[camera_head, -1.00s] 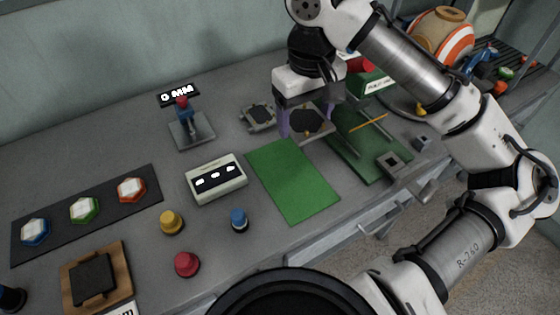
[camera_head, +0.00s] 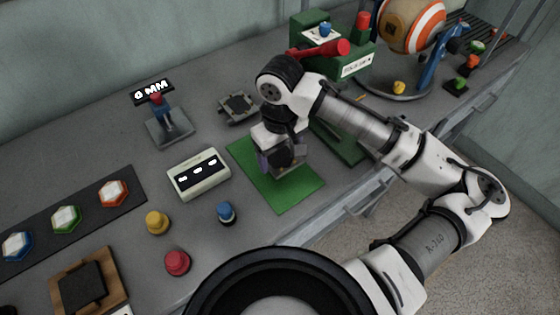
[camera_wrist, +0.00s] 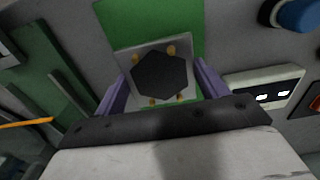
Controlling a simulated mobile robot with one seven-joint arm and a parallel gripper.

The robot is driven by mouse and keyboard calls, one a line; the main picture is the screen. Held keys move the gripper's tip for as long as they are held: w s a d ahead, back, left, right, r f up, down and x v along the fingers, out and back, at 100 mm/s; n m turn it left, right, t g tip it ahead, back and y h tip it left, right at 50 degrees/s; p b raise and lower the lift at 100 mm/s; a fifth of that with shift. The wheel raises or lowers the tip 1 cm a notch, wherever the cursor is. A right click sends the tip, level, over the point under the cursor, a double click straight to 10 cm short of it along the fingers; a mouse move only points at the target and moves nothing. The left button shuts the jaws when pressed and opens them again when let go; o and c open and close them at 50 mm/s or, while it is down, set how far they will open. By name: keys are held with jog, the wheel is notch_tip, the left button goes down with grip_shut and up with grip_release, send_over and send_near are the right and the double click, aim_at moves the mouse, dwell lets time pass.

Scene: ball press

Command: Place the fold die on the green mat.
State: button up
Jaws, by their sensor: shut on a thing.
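The fold die is a square grey plate with a dark hexagon in its middle and small yellow pegs. It shows in the wrist view (camera_wrist: 158,72) between the purple fingers of my gripper (camera_wrist: 160,85), which is shut on it. In the head view my gripper (camera_head: 279,163) is over the green mat (camera_head: 293,197), and the die is mostly hidden by it. The mat lies flat on the bench and also shows in the wrist view (camera_wrist: 185,14). I cannot tell whether the die touches the mat.
A white box with three displays (camera_head: 198,175) stands just left of the mat. A blue button (camera_head: 227,213) is near its front left. A dark plate (camera_head: 238,107) lies behind the mat. A green press with a red lever (camera_head: 325,48) stands at the back.

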aim_at(280, 157)
jog(key=shift+f, duration=1.95)
jog(key=shift+f, duration=0.15)
jog(key=o, duration=1.1)
notch_tip(280, 157, up, 12)
jog(key=shift+r, duration=0.15)
